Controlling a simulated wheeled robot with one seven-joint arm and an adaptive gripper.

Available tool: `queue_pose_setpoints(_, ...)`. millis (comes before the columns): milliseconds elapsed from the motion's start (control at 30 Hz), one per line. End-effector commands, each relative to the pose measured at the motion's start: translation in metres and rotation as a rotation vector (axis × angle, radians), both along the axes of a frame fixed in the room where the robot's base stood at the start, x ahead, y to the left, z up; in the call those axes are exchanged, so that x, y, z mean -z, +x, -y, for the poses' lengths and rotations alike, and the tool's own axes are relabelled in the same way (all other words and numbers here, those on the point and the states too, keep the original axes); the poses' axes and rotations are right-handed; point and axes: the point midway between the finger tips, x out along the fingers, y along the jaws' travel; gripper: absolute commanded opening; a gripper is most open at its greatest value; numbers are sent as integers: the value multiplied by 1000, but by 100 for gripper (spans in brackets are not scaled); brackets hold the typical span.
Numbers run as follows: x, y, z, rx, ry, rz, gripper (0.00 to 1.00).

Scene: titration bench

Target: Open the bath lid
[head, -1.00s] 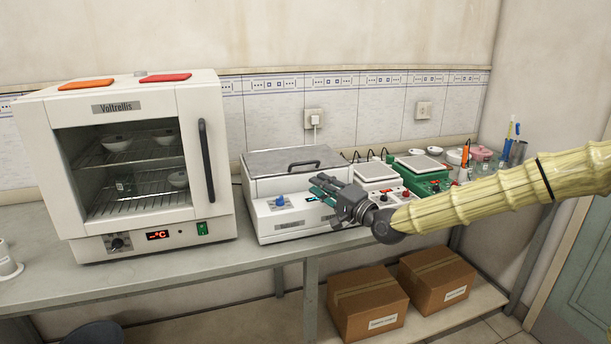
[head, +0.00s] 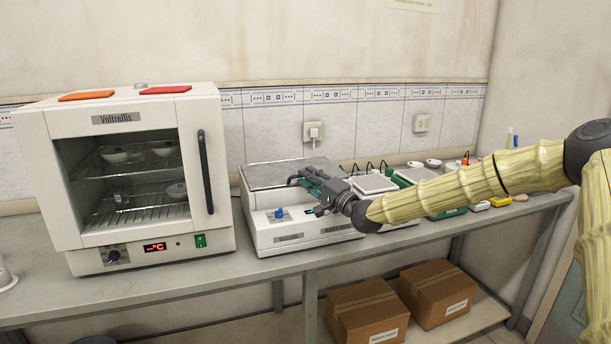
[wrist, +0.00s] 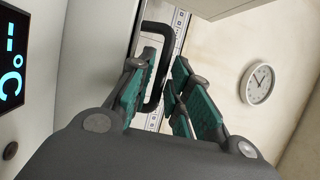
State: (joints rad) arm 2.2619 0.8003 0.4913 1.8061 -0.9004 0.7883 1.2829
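The bath (head: 300,242) is a white box with a control panel on its front, on the bench at the middle of the head view. Its flat grey metal lid (head: 275,176) lies down on top. The black lid handle (head: 293,179) is at the lid's front, partly covered by my gripper (head: 305,179). In the wrist view, the looped handle (wrist: 158,100) shows at and behind the gap between my teal fingers (wrist: 166,68). The fingers are apart. I cannot tell whether they touch the handle.
A white oven (head: 150,185) with a glass door stands close on the left. Balances with square pans (head: 372,184) and other small items stand on the right. The wall with an outlet (head: 313,131) is behind. Cardboard boxes (head: 368,312) sit on the lower shelf.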

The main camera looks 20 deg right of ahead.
Motion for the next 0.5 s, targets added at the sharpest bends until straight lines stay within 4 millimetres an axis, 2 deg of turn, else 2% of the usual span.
queue_pose_setpoints(200, -2, 14, -7, 0, 0, -1, 19)
queue_pose_setpoints(500, -3, 16, -7, 0, 0, 0, 19)
